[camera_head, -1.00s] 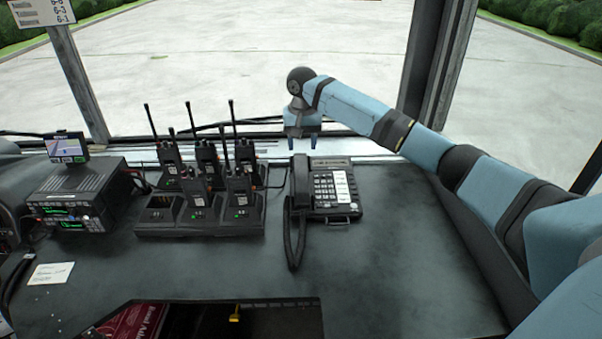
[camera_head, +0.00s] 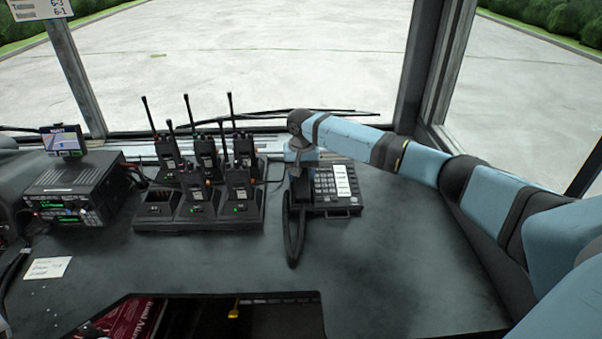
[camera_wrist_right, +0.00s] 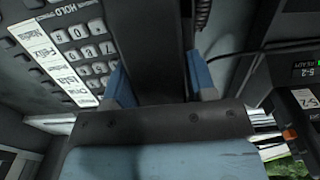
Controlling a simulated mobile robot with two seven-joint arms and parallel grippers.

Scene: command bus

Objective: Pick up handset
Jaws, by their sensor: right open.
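The black desk phone (camera_head: 337,187) sits on the dashboard, with its keypad and white label strip facing up. Its handset (camera_head: 302,188) lies along the phone's left side, with a coiled cord looping down in front. My right gripper (camera_head: 301,168) is low over the handset's far part and hides it in the head view. In the right wrist view, its blue fingers (camera_wrist_right: 160,84) stand open on either side of the dark handset (camera_wrist_right: 150,35). I cannot tell whether they touch it. My left gripper is out of view.
Left of the phone, a charger rack (camera_head: 200,220) holds several upright radios with tall antennas. A radio unit (camera_head: 75,190) with a small screen stands farther left. The dashboard right of the phone is clear. The windshield lies behind.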

